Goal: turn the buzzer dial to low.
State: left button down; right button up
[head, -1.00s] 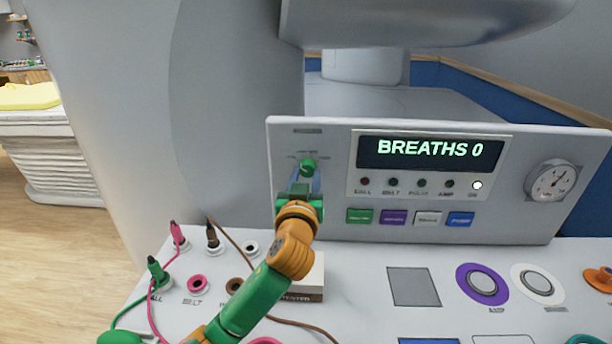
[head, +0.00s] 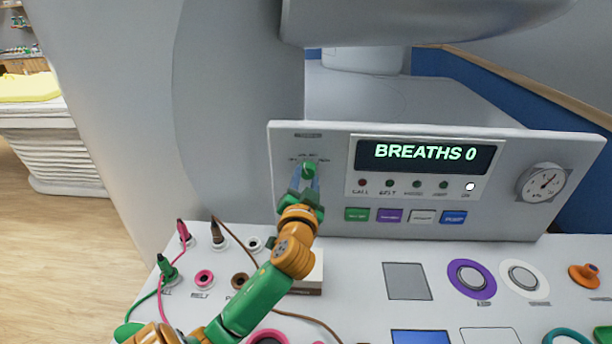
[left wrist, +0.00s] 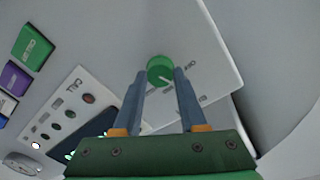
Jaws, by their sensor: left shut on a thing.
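The buzzer dial (head: 309,171) is a small green knob on the left part of the upright grey console panel, with tiny labels around it that I cannot read clearly in the head view. In the left wrist view the dial (left wrist: 160,69) sits between my two blue-grey fingertips, and a white mark shows on its face. My left gripper (head: 307,180) is shut on the dial, one finger on each side. It also shows in the left wrist view (left wrist: 161,76). The dial's exact setting is hard to tell. My right gripper is not in view.
A gauge (head: 540,183) is at the panel's right. Plugs, cables and sockets (head: 204,277) crowd the desk at left. A purple-ringed button (head: 471,279) is at right.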

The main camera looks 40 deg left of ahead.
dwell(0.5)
pick_arm(q)
jog(key=shift+c, duration=2.3)
grip_release()
jog(key=shift+s+d+f, duration=0.1)
jog(key=shift+s+d, duration=0.15)
jog(key=b+v, duration=0.1)
jog(key=v, duration=0.5)
jog(key=shift+s+b, duration=0.2)
jog(key=shift+b, duration=0.1)
